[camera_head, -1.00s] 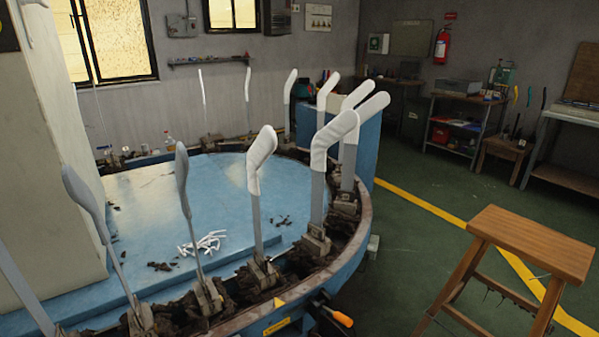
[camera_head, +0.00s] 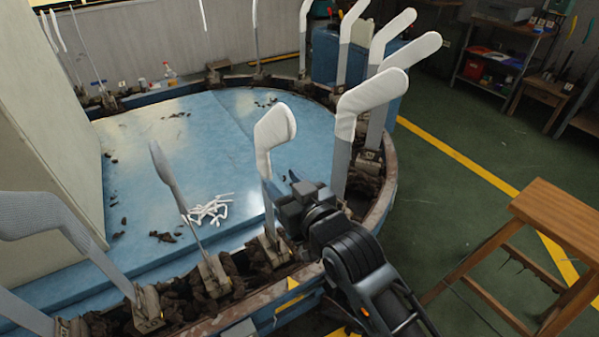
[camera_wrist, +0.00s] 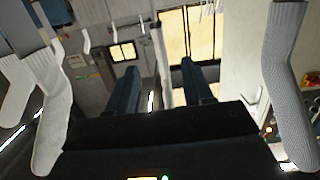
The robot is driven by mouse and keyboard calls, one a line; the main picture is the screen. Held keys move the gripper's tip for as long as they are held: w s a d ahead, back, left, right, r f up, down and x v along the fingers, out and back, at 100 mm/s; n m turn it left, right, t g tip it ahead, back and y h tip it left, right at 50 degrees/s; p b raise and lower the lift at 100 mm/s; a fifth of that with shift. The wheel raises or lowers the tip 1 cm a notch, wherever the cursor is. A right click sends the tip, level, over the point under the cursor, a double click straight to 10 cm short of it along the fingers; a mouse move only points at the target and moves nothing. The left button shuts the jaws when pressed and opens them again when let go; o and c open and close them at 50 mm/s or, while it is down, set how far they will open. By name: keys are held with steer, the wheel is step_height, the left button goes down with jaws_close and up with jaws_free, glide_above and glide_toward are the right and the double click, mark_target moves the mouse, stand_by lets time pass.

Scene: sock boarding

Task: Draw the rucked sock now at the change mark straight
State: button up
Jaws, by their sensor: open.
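The rucked white sock (camera_head: 272,133) is on an upright flat form beside the yellow triangle mark (camera_head: 292,284) on the rim. Its lower edge stops partway down, and the grey form (camera_head: 268,205) shows bare below. My gripper (camera_head: 287,192) is low beside this form, on its right, below the sock's edge; whether it touches the form I cannot tell. That view also shows a white sock (camera_wrist: 50,115) at left and a grey ribbed one (camera_wrist: 286,75) at right.
Neighbouring forms stand close by: a white-socked one (camera_head: 365,100) at right and a grey one (camera_head: 168,175) at left. White scraps (camera_head: 209,208) lie on the blue platform (camera_head: 165,125). A wooden stool (camera_head: 560,215) stands at right on the green floor.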

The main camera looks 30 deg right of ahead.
mark_target(269, 168)
steer(key=shift+w+f+b, duration=0.15)
steer(key=shift+w+b, duration=0.35)
steer(key=shift+w, duration=0.65)
steer(key=shift+w+f+b, duration=0.2)
steer(key=shift+w+b, duration=0.3)
steer(key=shift+w, duration=0.65)
steer(key=shift+w+f+b, duration=0.15)
steer(key=shift+w+b, duration=0.35)
steer(key=shift+w, duration=0.65)
steer(key=shift+w+b, duration=0.35)
steer(key=shift+w, duration=0.55)
steer(key=c, duration=0.9)
steer(key=shift+f, duration=0.15)
steer(key=shift+f, duration=0.1)
